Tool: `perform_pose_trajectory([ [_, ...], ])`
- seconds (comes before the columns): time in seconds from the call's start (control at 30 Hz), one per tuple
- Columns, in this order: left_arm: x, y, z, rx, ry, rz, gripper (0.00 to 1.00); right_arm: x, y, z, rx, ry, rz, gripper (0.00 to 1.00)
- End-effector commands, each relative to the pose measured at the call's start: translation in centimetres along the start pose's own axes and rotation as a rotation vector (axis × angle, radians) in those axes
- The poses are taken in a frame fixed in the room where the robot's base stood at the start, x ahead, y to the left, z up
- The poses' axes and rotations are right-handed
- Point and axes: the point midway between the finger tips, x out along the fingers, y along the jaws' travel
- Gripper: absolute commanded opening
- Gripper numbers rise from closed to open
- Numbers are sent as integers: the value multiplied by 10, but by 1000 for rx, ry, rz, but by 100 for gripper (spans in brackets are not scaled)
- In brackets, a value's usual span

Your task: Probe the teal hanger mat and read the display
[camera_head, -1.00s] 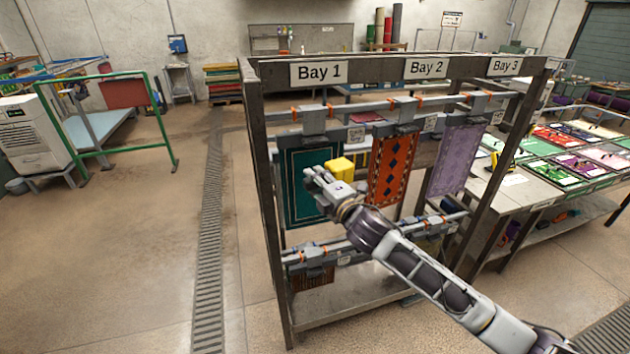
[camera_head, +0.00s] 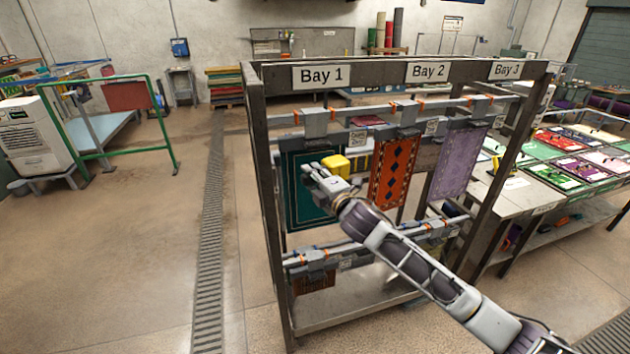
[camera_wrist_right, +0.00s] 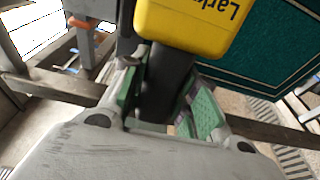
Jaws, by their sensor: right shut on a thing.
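The teal mat (camera_head: 303,206) hangs in Bay 1 of the rack, and it fills the upper right of the right wrist view (camera_wrist_right: 270,50). My right gripper (camera_head: 313,170) is in front of this mat. It is shut on the black handle of a yellow meter (camera_head: 335,164). In the right wrist view the green finger pads (camera_wrist_right: 165,105) close on the handle below the yellow body (camera_wrist_right: 190,22), which bears partly cut-off lettering. The meter's display is not visible. I cannot tell whether the probe touches the mat. My left gripper is out of view.
An orange patterned mat (camera_head: 393,170) and a lilac mat (camera_head: 458,165) hang in Bays 2 and 3. The rack's dark posts (camera_head: 268,200) and lower rail stand close to my arm. A table with colourful panels (camera_head: 560,165) is at right. The floor at left is open.

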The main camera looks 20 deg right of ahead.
Motion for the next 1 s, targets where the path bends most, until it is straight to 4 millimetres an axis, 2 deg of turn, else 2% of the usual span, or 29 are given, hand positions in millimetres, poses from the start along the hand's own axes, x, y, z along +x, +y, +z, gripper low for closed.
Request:
perform_pose_trajectory([
  [0.6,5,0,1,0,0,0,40,42,1,8,-1,1,2,0],
  [1.0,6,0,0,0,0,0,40,48,1,10,-1,1,1,0],
])
